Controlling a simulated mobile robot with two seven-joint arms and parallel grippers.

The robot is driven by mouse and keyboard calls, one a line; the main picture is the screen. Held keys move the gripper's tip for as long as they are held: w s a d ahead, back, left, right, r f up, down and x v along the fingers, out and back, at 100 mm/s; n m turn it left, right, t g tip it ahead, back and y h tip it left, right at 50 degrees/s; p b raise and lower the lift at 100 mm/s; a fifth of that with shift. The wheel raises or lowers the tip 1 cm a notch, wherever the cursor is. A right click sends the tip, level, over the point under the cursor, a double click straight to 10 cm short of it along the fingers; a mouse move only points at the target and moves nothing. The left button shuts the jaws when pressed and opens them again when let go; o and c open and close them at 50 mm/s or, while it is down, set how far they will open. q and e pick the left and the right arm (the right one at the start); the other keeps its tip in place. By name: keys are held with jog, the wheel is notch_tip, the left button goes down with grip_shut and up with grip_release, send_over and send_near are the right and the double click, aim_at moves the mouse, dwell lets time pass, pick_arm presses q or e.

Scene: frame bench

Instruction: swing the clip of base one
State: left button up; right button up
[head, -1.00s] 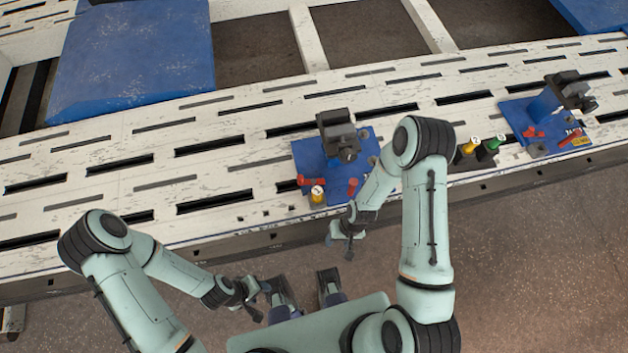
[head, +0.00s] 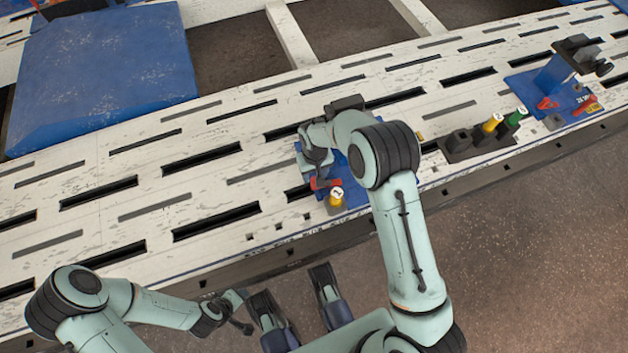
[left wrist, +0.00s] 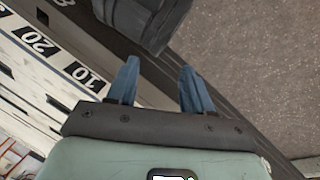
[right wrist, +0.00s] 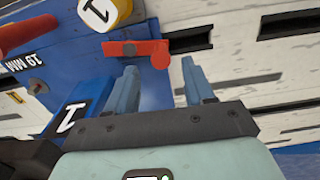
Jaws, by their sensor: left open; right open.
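Base one is a blue fixture (head: 357,198) on the slotted white bench, partly hidden by my right arm. A red clip (head: 325,183) lies on it beside a yellow-topped peg marked 1 (head: 335,197). In the right wrist view the red clip (right wrist: 135,49), the yellow cap (right wrist: 97,12) and a label 1 (right wrist: 70,118) on the blue base show. My right gripper (right wrist: 160,68) is open; the clip's end lies just beyond its fingertips, and contact cannot be told. My left gripper (left wrist: 159,68) is open and empty, off the bench's front edge.
A second blue fixture (head: 560,85) with red clips stands at the right. Between the two is a dark holder (head: 460,147) with a yellow peg (head: 492,123) and a green peg (head: 515,118). A blue plate (head: 105,65) lies at the back left.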

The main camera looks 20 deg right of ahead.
aim_at(314, 180)
pick_arm(q)
jog(key=shift+w+a+f+t+b, duration=0.25)
jog(key=shift+w+a+f, duration=0.1)
jog(key=shift+w, duration=0.15)
jog(key=shift+w+a+f+t+b, duration=0.15)
jog(key=shift+w+a+f+b, duration=0.15)
jog(key=shift+w, duration=0.2)
pick_arm(e)
notch_tip(314, 180, down, 5)
jog(key=shift+f, duration=0.1)
pick_arm(q)
jog(key=shift+d, duration=0.1)
pick_arm(e)
grip_shut()
